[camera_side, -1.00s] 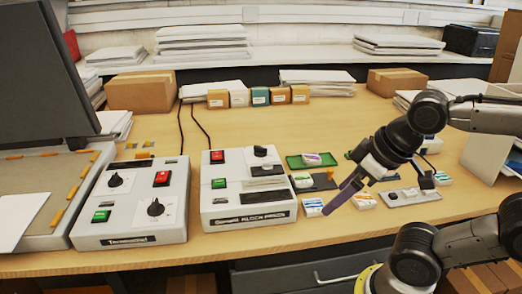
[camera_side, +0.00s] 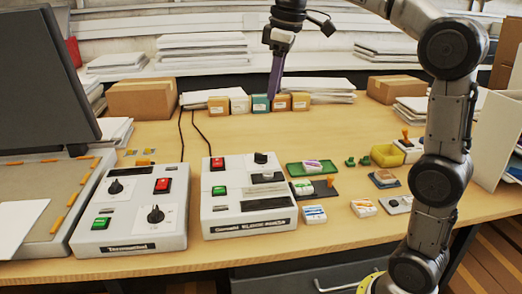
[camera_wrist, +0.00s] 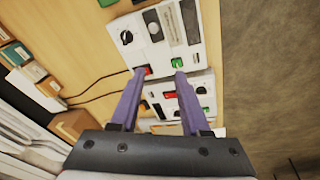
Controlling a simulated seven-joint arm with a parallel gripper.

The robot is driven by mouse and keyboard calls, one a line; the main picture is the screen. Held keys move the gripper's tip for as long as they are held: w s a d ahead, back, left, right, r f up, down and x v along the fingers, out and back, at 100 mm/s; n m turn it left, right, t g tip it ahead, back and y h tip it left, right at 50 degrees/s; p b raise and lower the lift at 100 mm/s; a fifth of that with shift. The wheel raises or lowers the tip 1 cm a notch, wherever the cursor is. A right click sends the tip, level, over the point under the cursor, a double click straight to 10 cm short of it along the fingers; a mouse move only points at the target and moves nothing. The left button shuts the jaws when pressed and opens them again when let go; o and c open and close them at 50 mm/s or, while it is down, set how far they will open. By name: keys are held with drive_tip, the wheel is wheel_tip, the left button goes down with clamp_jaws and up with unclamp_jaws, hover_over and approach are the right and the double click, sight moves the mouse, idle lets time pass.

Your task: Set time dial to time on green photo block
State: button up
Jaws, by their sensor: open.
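The white press unit (camera_side: 245,215) has a red button, a green button and a black dial (camera_side: 261,158) at its upper right. The same unit is in the wrist view (camera_wrist: 197,50), its dial (camera_wrist: 127,37) left of centre; the setting is too small to read. A white block with a green label (camera_side: 302,187) sits right of the unit, beside a dark stamp pad; its writing is unreadable.
A second control box (camera_side: 135,240) with two dials stands left. A green tray (camera_side: 305,171) with a purple-labelled block, a blue-labelled block (camera_side: 314,214) and an orange-labelled block (camera_side: 363,207) lie right. Small boxes (camera_side: 260,103) line the back.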

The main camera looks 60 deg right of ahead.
drive_tip(key=w+d+f+g, duration=0.1)
drive_tip(key=w+d+f, duration=0.3)
drive_tip(key=w+d, duration=0.3)
drive_tip(key=m+g, duration=0.1)
hover_over(261, 157)
wheel_tip(261, 157, down, 8)
drive_tip(key=f, duration=1.3)
drive_tip(key=shift+w+d+f, duration=0.1)
drive_tip(key=shift+w+d, duration=0.1)
drive_tip(key=shift+d, duration=0.1)
clamp_jaws()
